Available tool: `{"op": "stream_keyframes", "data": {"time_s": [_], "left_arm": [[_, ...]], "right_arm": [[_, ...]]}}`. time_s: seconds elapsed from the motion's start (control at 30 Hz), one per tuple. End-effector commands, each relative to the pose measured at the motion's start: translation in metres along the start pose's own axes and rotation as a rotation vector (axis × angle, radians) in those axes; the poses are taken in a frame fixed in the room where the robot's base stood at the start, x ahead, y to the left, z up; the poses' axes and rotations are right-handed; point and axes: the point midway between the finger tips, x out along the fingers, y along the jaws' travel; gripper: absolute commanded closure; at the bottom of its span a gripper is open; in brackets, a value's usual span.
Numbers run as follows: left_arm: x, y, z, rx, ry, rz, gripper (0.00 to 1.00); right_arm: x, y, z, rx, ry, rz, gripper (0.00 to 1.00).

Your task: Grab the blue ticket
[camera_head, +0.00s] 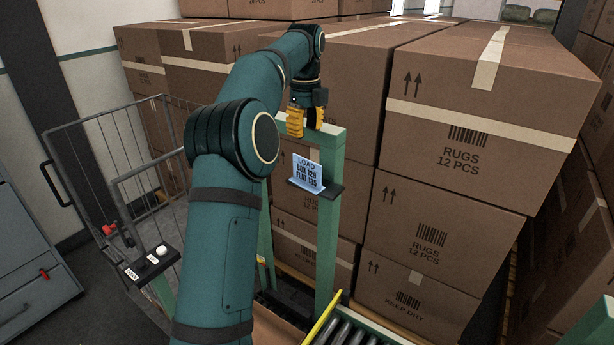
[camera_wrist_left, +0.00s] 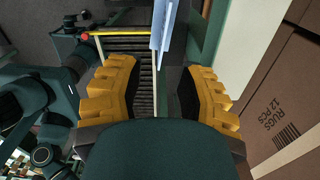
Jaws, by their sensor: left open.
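The blue ticket (camera_head: 307,173), printed with LOAD, BOX 120 and FLAT 135, stands in a dark holder (camera_head: 316,188) on a green post (camera_head: 329,220). My left gripper (camera_head: 305,124) is above the ticket, near the top of the post, pointing down. In the left wrist view the ticket (camera_wrist_left: 164,25) shows nearly edge-on at the top, between the directions of the two yellow fingers. The left gripper (camera_wrist_left: 158,95) is open there, with nothing between its fingers. My right gripper cannot be made out in either view.
Stacked cardboard boxes (camera_head: 440,235) stand close behind and right of the post. A wire cage gate (camera_head: 150,190) is at the left. Rollers (camera_head: 365,333) lie at the bottom.

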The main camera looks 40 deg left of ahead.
Motion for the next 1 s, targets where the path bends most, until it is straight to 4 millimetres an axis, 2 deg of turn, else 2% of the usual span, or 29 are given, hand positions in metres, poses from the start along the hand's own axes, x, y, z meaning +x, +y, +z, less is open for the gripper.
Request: {"op": "stream_keyframes", "data": {"time_s": [0.03, 0.2, 0.47, 0.7, 0.83, 1.0], "left_arm": [[0.011, 0.001, -0.001, 0.001, 0.002, 0.005, 0.63], [0.037, 0.000, 0.000, 0.000, 0.002, 0.003, 0.63], [0.054, 0.000, 0.000, -0.001, 0.001, 0.002, 0.63], [0.088, -0.001, -0.001, 0.000, 0.002, 0.003, 0.63], [0.098, -0.001, -0.001, -0.001, 0.001, 0.002, 0.63], [0.099, -0.001, -0.001, -0.001, 0.001, 0.000, 0.63]], "right_arm": [[0.002, 0.001, 0.000, 0.000, 0.001, 0.000, 0.53], [0.007, 0.003, 0.001, 0.001, 0.001, 0.000, 0.53], [0.010, 0.004, 0.001, 0.002, 0.002, 0.001, 0.53], [0.014, 0.006, 0.002, 0.003, 0.003, 0.001, 0.53], [0.015, 0.006, 0.002, 0.003, 0.003, 0.001, 0.53], [0.015, 0.006, 0.002, 0.003, 0.003, 0.001, 0.53]]}}
